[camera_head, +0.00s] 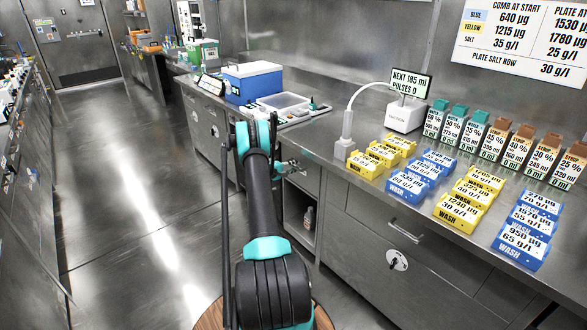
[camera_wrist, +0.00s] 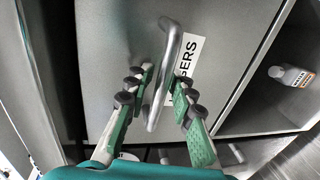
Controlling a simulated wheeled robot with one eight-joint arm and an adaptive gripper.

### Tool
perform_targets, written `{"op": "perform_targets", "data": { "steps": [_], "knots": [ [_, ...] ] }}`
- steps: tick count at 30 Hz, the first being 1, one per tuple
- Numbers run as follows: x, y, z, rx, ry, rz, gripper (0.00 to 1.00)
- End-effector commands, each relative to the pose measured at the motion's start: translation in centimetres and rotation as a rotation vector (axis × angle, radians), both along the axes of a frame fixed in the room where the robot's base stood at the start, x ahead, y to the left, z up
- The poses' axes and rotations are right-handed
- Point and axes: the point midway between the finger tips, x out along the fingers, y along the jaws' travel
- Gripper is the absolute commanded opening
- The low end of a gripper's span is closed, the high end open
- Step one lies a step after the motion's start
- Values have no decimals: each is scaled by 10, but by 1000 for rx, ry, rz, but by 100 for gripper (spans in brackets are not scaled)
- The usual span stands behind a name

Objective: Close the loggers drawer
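My gripper (camera_wrist: 160,92) is open, with its green fingers on either side of a metal bar handle (camera_wrist: 165,75). The fingers look apart from the bar; contact is not clear. The handle is on a grey drawer front (camera_wrist: 112,40). In the head view, my arm hides most of this front, and I cannot tell how far the drawer stands out.
An open compartment (camera_head: 300,205) holding a bottle (camera_head: 308,216) is right of my arm; the bottle also shows in the wrist view (camera_wrist: 291,76). Another handled drawer (camera_head: 365,235) is further right. The bench above holds blue and yellow blocks. Floor (camera_head: 125,220) at left is clear.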

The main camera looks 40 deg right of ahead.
Motion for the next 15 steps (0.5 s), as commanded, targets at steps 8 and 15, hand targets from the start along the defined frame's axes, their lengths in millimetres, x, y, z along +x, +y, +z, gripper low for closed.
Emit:
{"op": "perform_targets", "data": {
  "steps": [8, 15],
  "knots": [
    [0, 1, 0, 0, 0, 0, 33],
    [0, 16, 3, 1, 1, 1, 33]
  ]
}}
